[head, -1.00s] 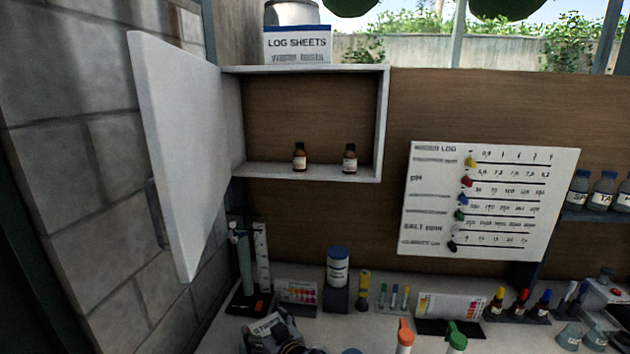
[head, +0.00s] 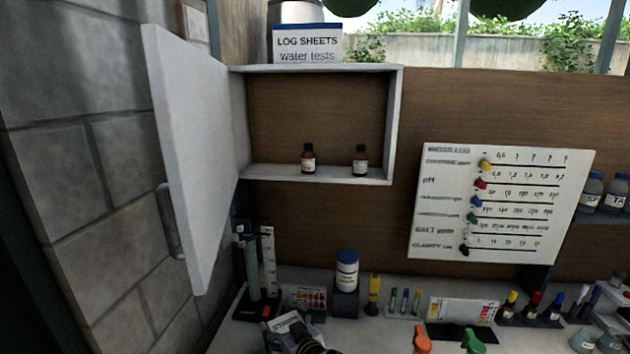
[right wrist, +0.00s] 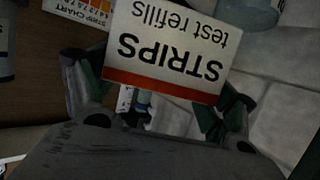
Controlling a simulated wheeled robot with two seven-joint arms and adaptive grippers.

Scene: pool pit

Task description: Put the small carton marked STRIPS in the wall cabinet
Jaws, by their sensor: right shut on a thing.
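The small carton marked STRIPS (right wrist: 165,50) is white with a red band and fills the top of the right wrist view, upside down there. My right gripper (right wrist: 160,115) is shut on it, one finger at each side. In the head view the carton (head: 289,323) and my right gripper (head: 296,338) show at the bottom edge, low in front of the counter's back row. The wall cabinet (head: 398,125) is above and beyond them, its white door (head: 190,160) swung open to the left. Two brown bottles (head: 308,158) (head: 360,160) stand on its floor. My left gripper is out of view.
A LOG SHEETS box (head: 307,43) stands on top of the cabinet. A ruler stand (head: 268,265), a white tub with blue lid (head: 346,270) and several small bottles line the counter. The cabinet floor left of the bottles is clear.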

